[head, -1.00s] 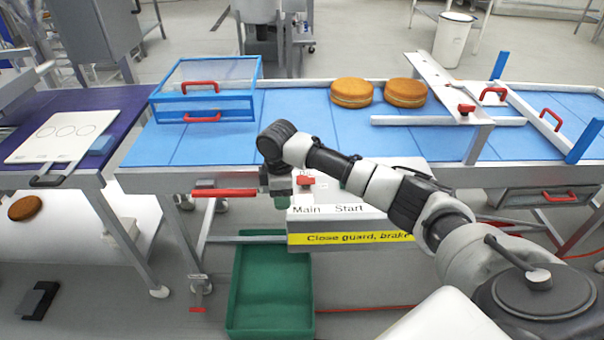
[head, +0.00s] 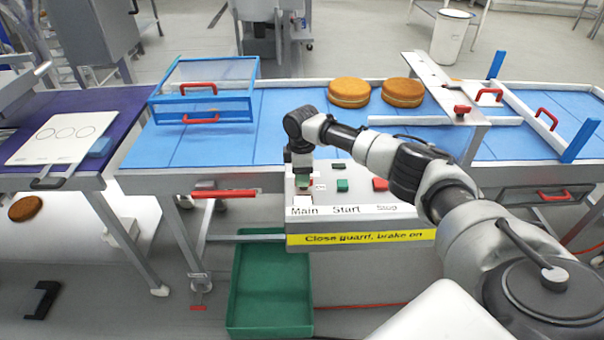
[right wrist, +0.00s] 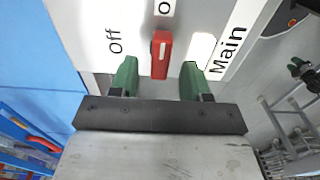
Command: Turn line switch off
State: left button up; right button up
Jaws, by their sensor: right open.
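The control box (head: 345,212) with the labels Main, Start and Stop hangs at the front edge of the blue table. Its red main switch handle (right wrist: 160,55) shows in the right wrist view, with "Off" to its left and "Main" to its right. My right gripper (head: 303,184) is over the Main end of the box and mostly hides the switch in the head view. In the right wrist view its green fingertips (right wrist: 158,80) are open, one on each side of the red handle, with gaps showing. My left gripper is not in view.
A green button (head: 342,185) and a red button (head: 380,184) sit right of the gripper. A yellow "Close guard, brake on" strip (head: 360,238) runs along the box. A blue-framed clear guard (head: 205,90) and two round buns (head: 349,92) are on the table behind.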

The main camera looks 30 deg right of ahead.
jog(key=shift+f, duration=0.7)
grip_shut()
